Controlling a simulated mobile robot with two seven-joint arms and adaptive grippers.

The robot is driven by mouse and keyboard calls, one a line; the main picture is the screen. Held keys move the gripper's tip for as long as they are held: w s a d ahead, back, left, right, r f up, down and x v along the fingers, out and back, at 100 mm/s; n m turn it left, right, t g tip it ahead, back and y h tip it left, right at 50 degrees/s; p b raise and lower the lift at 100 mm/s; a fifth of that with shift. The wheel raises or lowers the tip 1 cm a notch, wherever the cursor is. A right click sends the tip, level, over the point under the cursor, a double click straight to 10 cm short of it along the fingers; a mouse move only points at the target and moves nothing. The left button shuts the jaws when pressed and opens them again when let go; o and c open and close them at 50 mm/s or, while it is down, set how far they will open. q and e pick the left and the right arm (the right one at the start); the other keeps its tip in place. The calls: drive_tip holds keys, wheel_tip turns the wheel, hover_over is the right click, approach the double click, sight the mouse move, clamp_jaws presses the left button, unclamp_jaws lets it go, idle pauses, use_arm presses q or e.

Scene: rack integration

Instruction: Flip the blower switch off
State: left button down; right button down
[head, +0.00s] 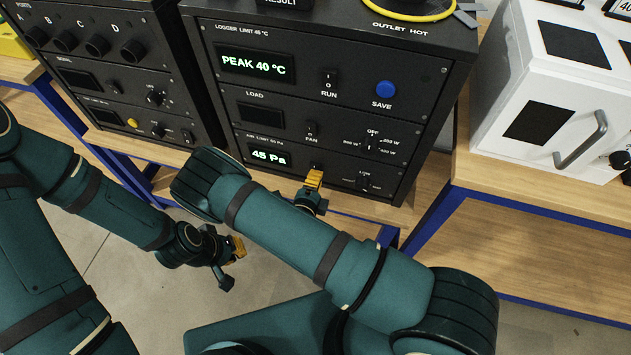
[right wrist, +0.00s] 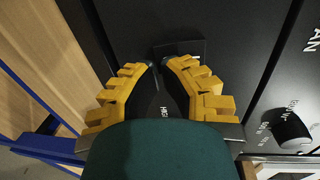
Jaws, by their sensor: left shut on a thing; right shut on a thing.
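The blower control sits on the lowest panel of the black middle rack (head: 330,100), right of a display (head: 271,156) reading 45 Pa. My right gripper (head: 314,181) is at this panel, its yellow fingertips shut on the small dark blower switch and largely hiding it. In the right wrist view my right gripper (right wrist: 160,66) has its fingertips against a dark square switch plate (right wrist: 182,48); a HIGH label shows between the fingers. The switch's position and its label cannot be read. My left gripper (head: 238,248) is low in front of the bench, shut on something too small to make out.
Above are a fan switch (head: 311,127), a watt selector knob (head: 372,145), a blue SAVE button (head: 386,89) and a PEAK 40 °C display (head: 255,64). A LOW knob (head: 364,181) is close right of my gripper. A white box (head: 548,85) stands right.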

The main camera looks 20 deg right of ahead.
idle(0.3)
drive_tip(key=shift+w+d+f+t+h+b, duration=0.3)
drive_tip(key=shift+f+t+b, duration=0.1)
drive_tip(key=shift+b, duration=0.55)
use_arm(q)
drive_tip(key=shift+f, duration=0.8)
use_arm(e)
drive_tip(key=shift+w+r, duration=0.15)
drive_tip(key=shift+r, duration=0.15)
